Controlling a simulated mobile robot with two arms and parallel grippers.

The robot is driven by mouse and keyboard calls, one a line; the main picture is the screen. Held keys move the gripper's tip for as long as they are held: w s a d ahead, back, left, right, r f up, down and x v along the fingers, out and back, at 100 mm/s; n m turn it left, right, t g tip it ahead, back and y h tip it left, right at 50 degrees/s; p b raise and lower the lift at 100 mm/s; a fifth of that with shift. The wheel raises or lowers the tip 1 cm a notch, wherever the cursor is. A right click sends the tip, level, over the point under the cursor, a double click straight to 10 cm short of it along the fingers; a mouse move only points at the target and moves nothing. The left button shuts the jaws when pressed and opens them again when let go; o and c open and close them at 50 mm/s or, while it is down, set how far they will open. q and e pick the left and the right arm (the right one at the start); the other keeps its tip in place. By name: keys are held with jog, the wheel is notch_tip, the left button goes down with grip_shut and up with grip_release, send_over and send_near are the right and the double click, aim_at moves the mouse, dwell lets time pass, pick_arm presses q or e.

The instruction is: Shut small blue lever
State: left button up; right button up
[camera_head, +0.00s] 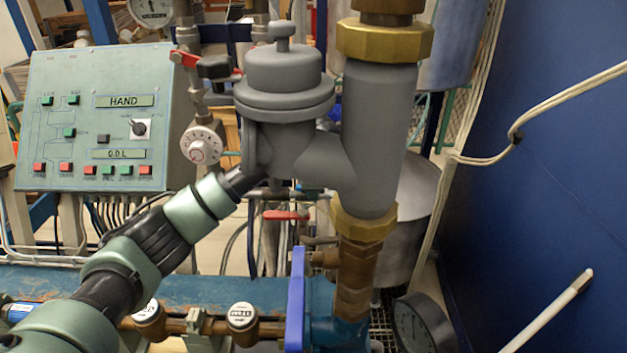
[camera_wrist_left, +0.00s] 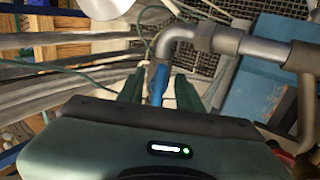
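A small blue lever (camera_wrist_left: 158,86) shows in the left wrist view, below a grey pipe elbow. My left gripper (camera_wrist_left: 157,80) has its two green fingers apart, one on each side of the lever, with visible gaps. I cannot tell how deep the lever sits between them. In the head view my left arm reaches up from the lower left, and its gripper is hidden behind the grey meter body (camera_head: 290,110). The small blue lever is not clearly visible there. My right gripper is in neither view.
A large upright blue lever (camera_head: 296,300) stands at the front. A control panel (camera_head: 95,120) is at the left. Red-handled valves (camera_head: 285,215) and brass-fitted pipes (camera_head: 355,270) crowd the middle. A blue wall (camera_head: 560,200) closes off the right.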

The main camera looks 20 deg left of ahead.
pick_arm(q)
grip_shut()
jog(key=shift+s, duration=0.1)
jog(key=shift+s+a+f+m+b, duration=0.15)
jog(key=shift+m+b, duration=1)
jog(key=shift+m, duration=1.8)
jog(key=shift+s+a+f+m+b, duration=0.25)
jog(key=shift+m+b, duration=0.9)
jog(key=shift+m, duration=1.85)
jog(key=shift+s+a+r+m+b, duration=0.2)
jog(key=shift+m+b, duration=0.95)
jog(key=shift+m, duration=1.8)
jog(key=shift+d+f, duration=0.15)
